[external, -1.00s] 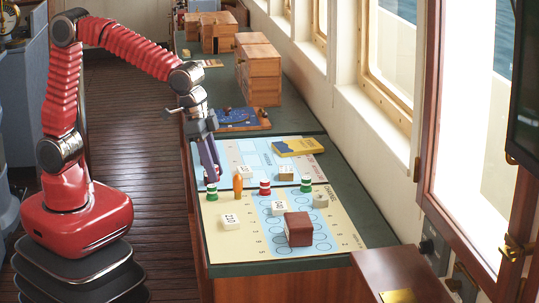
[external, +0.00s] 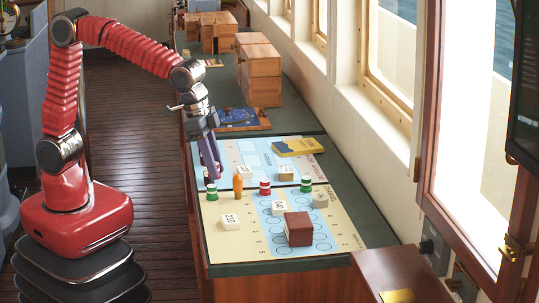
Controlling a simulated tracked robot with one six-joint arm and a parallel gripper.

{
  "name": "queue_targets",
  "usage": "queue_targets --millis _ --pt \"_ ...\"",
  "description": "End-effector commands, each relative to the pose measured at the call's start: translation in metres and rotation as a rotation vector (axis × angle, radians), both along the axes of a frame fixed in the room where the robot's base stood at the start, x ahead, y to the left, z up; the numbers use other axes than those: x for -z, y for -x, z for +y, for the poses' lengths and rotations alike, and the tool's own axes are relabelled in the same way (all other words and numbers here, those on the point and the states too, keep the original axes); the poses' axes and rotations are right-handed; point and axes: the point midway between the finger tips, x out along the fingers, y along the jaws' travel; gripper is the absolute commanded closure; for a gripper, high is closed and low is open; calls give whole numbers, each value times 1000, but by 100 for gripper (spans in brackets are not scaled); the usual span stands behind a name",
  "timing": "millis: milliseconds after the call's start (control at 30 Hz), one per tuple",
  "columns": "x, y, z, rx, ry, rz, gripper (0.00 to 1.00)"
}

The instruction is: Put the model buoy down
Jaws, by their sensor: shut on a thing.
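My gripper (external: 213,174) is low over the left edge of the chart boards, pointing down. A green-and-white buoy (external: 211,192) stands just below the fingertips in the picture. A red-and-white buoy (external: 265,188) and another green-and-white buoy (external: 306,184) stand further right. An orange marker (external: 238,184) stands upright just right of my gripper.
Pale blocks, one (external: 230,222) at the front left, and a dark red-brown box (external: 298,229) sit on the near cream board (external: 228,245). A yellow book (external: 298,147) lies at the back of the blue board (external: 237,151). Wooden boxes (external: 260,75) stand further back.

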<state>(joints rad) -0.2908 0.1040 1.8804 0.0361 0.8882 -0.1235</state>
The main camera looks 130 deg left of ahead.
Motion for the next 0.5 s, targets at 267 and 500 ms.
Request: queue_targets --millis 267,500 --pt "-7 -23 42 -47 0 0 99" --pt "-15 -49 108 -112 -2 2 99"
